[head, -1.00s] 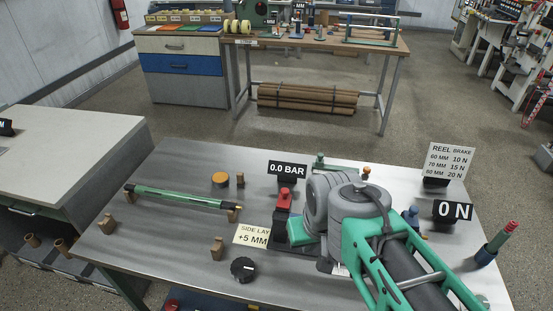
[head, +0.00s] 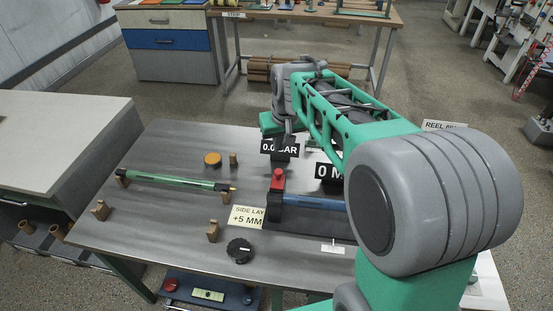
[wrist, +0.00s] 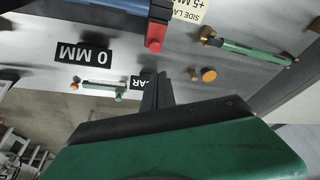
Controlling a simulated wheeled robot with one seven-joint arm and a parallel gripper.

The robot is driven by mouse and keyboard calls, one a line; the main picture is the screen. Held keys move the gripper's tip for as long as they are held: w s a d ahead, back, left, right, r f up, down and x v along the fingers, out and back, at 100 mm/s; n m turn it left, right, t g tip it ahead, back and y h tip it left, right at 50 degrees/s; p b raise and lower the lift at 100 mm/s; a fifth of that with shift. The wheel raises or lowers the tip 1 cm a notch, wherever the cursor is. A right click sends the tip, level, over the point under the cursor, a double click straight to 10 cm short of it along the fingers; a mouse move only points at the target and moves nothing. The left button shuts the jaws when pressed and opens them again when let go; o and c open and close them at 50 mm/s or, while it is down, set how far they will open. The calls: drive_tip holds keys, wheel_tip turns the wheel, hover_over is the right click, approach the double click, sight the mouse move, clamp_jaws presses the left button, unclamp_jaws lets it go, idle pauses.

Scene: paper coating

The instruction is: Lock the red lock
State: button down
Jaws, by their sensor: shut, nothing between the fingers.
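The red lock (head: 278,180) is a small red block with a knob, at the left end of a blue bar (head: 318,204) on the metal table. It also shows in the wrist view (wrist: 155,38), at top centre beside the blue bar (wrist: 112,5). I cannot tell whether it is locked. My gripper (head: 287,138) is behind the red lock, apart from it, in front of the "0.0 BAR" sign (head: 268,148). In the wrist view my gripper (wrist: 157,78) has its dark fingers together and empty, with the lock beyond their tips.
A "0 MM" sign (head: 328,172) stands behind the blue bar, partly hidden by my arm. A green rod (head: 178,180), an orange disc (head: 212,159), a black dial (head: 239,250) and a "SIDE LAY +5 MM" card (head: 247,216) lie left of the lock. My arm covers the table's right side.

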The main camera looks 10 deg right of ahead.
sight(278, 178)
drive_tip(key=w, duration=0.3)
drive_tip(key=shift+w+f, duration=0.2)
drive_tip(key=shift+w, duration=0.15)
drive_tip(key=shift+f, duration=0.1)
drive_tip(key=f+p, duration=0.1)
drive_tip(key=f, duration=0.2)
drive_tip(key=f+p, duration=0.1)
drive_tip(key=f, duration=0.2)
drive_tip(key=f+p, duration=0.1)
drive_tip(key=f, duration=0.2)
drive_tip(key=shift+s+f, duration=0.35)
